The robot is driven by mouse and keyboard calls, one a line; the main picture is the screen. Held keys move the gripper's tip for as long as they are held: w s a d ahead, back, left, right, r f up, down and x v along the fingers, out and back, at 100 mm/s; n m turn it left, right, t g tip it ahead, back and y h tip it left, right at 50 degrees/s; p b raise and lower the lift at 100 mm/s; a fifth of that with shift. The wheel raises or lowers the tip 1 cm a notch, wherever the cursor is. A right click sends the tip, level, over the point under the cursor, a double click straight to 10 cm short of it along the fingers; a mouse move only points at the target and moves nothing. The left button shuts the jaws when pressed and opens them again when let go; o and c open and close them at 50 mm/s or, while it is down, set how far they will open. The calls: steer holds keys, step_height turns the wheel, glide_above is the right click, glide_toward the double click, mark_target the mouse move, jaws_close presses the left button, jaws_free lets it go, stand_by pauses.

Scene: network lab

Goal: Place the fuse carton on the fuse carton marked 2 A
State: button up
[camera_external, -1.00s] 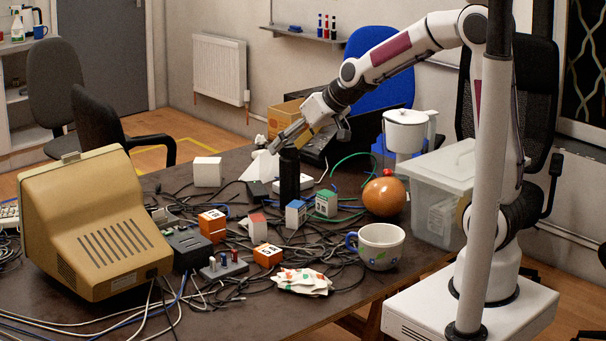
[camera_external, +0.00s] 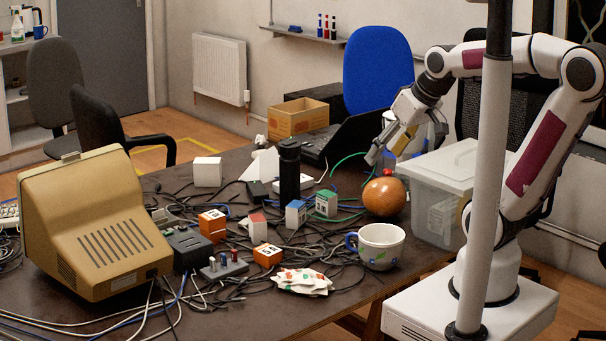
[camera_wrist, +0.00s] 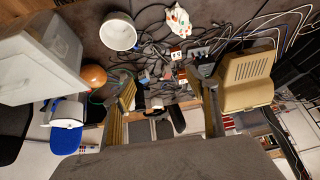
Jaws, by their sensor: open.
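Several small fuse cartons stand among cables on the dark table: an orange and white one (camera_external: 212,224), a lower orange one (camera_external: 268,256), a red-topped one (camera_external: 257,229), a blue-topped one (camera_external: 296,214) and a green-topped one (camera_external: 326,204). The markings are too small to read, so I cannot tell which is 2 A. My gripper (camera_external: 385,149) is open and empty, raised above and behind the orange ball, well to the right of the cartons. In the wrist view its fingers (camera_wrist: 168,107) are spread wide, and the lower orange carton (camera_wrist: 176,54) shows beyond them.
An orange ball (camera_external: 384,197), a cup (camera_external: 378,246) and a clear lidded box (camera_external: 438,195) stand at the right. A dark cylinder (camera_external: 289,175) rises behind the cartons. A beige monitor (camera_external: 98,225) fills the left. Cables cover much of the table.

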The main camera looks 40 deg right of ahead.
steer(key=s+d+f, duration=0.1)
steer(key=s+d, duration=0.1)
steer(key=s, duration=0.5)
steer(key=shift+d+f+m+g+h, duration=0.25)
steer(key=shift+d+m+g+h, duration=0.05)
steer(key=shift+g+h, duration=0.1)
